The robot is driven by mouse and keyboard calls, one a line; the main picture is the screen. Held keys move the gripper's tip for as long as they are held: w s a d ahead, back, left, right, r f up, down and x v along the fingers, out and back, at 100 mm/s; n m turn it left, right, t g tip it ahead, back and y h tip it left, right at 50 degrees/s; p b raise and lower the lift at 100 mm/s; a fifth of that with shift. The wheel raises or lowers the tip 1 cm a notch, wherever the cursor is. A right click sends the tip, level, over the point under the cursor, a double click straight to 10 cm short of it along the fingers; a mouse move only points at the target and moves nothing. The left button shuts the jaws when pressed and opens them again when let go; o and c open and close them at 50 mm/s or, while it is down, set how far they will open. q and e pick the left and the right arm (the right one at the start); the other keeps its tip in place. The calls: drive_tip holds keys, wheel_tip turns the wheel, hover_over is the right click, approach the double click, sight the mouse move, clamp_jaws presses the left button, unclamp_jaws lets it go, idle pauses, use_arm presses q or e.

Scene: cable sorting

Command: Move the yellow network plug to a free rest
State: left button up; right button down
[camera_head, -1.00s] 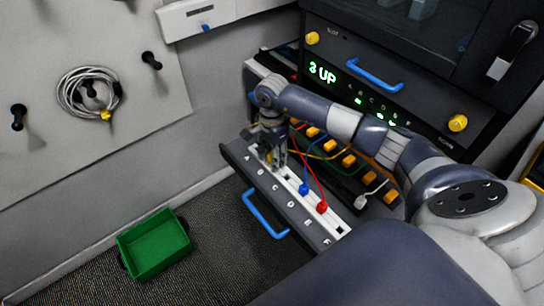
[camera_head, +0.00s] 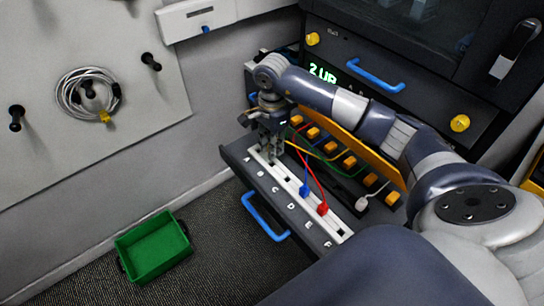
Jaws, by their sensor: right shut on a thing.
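My right gripper (camera_head: 272,158) is shut at the left end of the white rest strip (camera_head: 287,185), near letters A and B. It is shut on the yellow network plug, which the fingers mostly hide. The yellow cable (camera_head: 318,152) runs right from the gripper towards the orange sockets. I cannot tell whether the plug touches the strip. A blue plug (camera_head: 304,190) and a red plug (camera_head: 323,209) sit on the strip further right. Bare strip shows between the gripper and the blue plug, and right of the red plug. My left gripper is not in view.
Several orange sockets (camera_head: 349,162) line the back of the drawer, with a white plug (camera_head: 362,203) near their right end. A blue handle (camera_head: 264,214) is on the drawer front. A green bin (camera_head: 153,250) stands on the floor. A coiled grey cable (camera_head: 70,91) hangs on the wall.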

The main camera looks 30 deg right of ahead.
wheel_tip(320, 180, up, 5)
drive_tip(key=shift+r, duration=0.1)
drive_tip(key=shift+r+p, duration=0.65)
drive_tip(key=shift+r, duration=1.05)
drive_tip(key=shift+a, duration=0.1)
